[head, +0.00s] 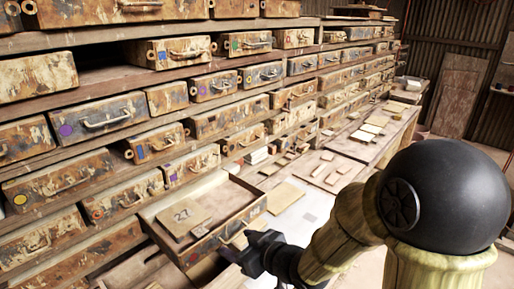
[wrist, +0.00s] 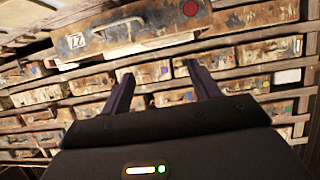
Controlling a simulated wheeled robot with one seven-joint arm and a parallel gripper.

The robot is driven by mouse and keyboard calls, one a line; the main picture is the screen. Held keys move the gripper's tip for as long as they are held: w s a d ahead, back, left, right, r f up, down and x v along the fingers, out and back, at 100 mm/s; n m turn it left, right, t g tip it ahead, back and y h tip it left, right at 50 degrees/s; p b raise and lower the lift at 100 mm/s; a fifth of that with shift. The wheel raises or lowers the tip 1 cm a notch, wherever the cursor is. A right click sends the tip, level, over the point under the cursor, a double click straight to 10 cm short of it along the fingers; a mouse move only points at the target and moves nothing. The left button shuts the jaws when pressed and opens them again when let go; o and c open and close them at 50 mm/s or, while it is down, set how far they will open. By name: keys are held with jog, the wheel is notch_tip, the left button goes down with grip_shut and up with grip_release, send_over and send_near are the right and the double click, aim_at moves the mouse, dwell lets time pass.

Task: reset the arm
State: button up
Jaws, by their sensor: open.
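My arm reaches in from the lower right in the head view. My gripper (head: 258,252) is dark and sits just in front of the pulled-out drawer (head: 236,226), near its handle. In the wrist view my gripper (wrist: 159,70) has its two fingers apart with nothing between them. A drawer front with a handle (wrist: 124,23), a small number label and a red dot shows beyond the fingertips. I cannot tell the exact gap between fingers and drawer.
Shelves of worn, closed drawers (head: 101,120) fill the left and centre. A bench (head: 351,147) with loose tiles runs along the shelves. A door (head: 461,95) is at the back right.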

jog(key=s+d+f+m+g+h, duration=0.25)
jog(key=d+h, duration=0.25)
jog(key=d, duration=0.4)
jog(key=s+d+f+m+g+h, duration=0.1)
jog(key=d+f+m+h, duration=0.25)
jog(key=d, duration=0.55)
jog(key=s+d+m+g+h, duration=0.1)
jog(key=s+d+m+g, duration=0.2)
jog(key=s, duration=0.3)
jog(key=shift+s+m, duration=0.3)
jog(key=shift+s, duration=0.1)
jog(key=shift+h, duration=0.25)
